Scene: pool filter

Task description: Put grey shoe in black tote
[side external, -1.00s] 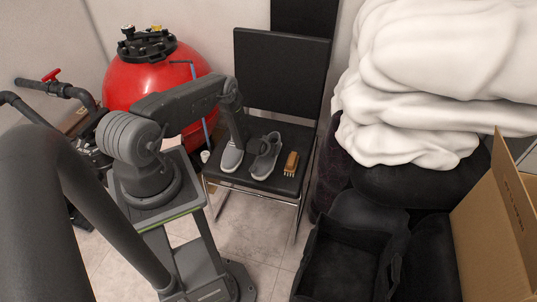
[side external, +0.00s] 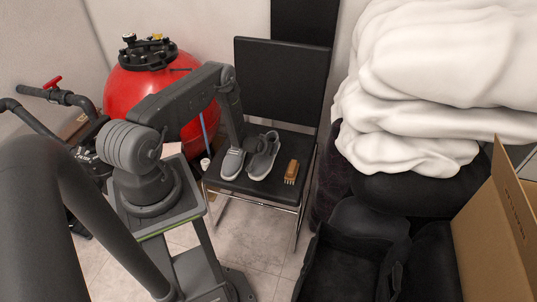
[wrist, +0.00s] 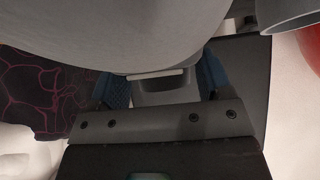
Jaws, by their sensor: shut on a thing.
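Two grey shoes with pale soles are side by side at the black chair. The left shoe (side external: 232,164) sits on the seat, partly behind my arm. My gripper (side external: 257,131) is at the heel end of the right grey shoe (side external: 263,160), shut on it. This shoe seems slightly raised, but a gap below it is hard to make out. The wrist view shows a grey piece (wrist: 165,88) between my blue fingertips, with a large blurred grey surface above. The black tote (side external: 345,262) stands open at the lower right, its visible inside dark and empty.
The black chair (side external: 283,80) has a tall backrest. A brown brush (side external: 291,171) lies at the seat's right. White bedding (side external: 430,60) is piled behind the tote. A cardboard box (side external: 495,235) is at far right, a red tank (side external: 150,88) at left.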

